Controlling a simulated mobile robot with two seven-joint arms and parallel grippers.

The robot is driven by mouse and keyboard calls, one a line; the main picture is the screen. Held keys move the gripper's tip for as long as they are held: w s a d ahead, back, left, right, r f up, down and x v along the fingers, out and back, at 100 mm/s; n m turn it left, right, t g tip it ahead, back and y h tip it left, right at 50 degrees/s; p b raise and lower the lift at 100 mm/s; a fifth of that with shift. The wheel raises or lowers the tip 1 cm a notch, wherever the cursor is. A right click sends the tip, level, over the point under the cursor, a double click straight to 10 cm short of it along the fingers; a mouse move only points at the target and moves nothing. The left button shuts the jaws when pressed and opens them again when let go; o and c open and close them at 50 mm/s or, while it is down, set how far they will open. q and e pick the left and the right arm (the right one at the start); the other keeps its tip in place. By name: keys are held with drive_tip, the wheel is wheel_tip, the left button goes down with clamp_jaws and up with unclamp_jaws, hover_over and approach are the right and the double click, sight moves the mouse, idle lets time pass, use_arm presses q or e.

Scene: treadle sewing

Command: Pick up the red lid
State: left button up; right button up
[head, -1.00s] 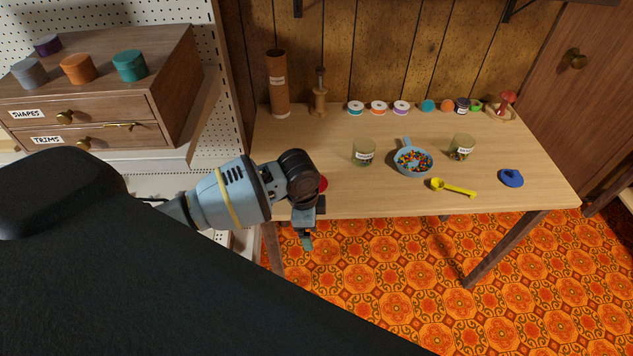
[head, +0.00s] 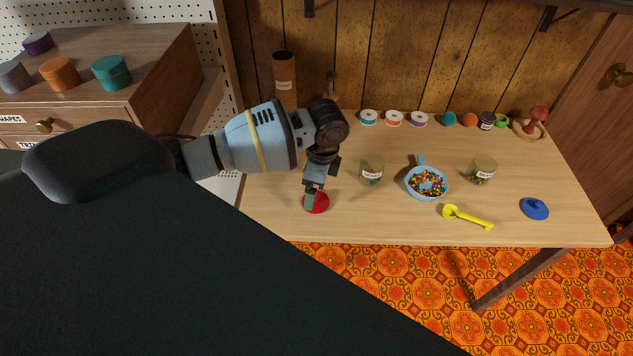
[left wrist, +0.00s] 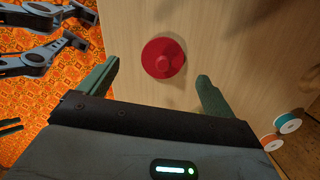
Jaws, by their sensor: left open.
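The red lid (head: 319,204) lies flat on the wooden table near its front left edge. In the left wrist view the red lid (left wrist: 163,58) shows as a round disc with a raised knob in its middle. My left gripper (head: 311,200) is over the lid in the head view and covers part of it. In the left wrist view my left gripper (left wrist: 157,82) is open, one finger on each side of the lid, with nothing between its fingers touching the lid that I can see. My right gripper is not identifiable in the head view.
A glass jar (head: 372,172) stands right of the lid. A blue strainer (head: 421,193) with colorful beads, a second jar (head: 483,171), a yellow scoop (head: 468,218) and a blue lid (head: 534,209) are farther right. Several spools line the back. Bare tabletop surrounds the red lid.

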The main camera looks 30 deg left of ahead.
sight(316, 200)
use_arm(q)
drive_tip(key=shift+w+f, duration=0.15)
drive_tip(key=shift+f, duration=0.35)
drive_tip(key=shift+w+a+f+b, duration=0.1)
drive_tip(key=shift+f+b, duration=0.05)
drive_tip(key=shift+f, duration=1.15)
drive_tip(key=shift+w+a+f+b, duration=0.1)
drive_tip(key=shift+f+b, duration=0.05)
drive_tip(key=shift+f, duration=1.1)
drive_tip(key=c, duration=1.1)
drive_tip(key=shift+o, duration=0.2)
drive_tip(key=shift+r, duration=0.15)
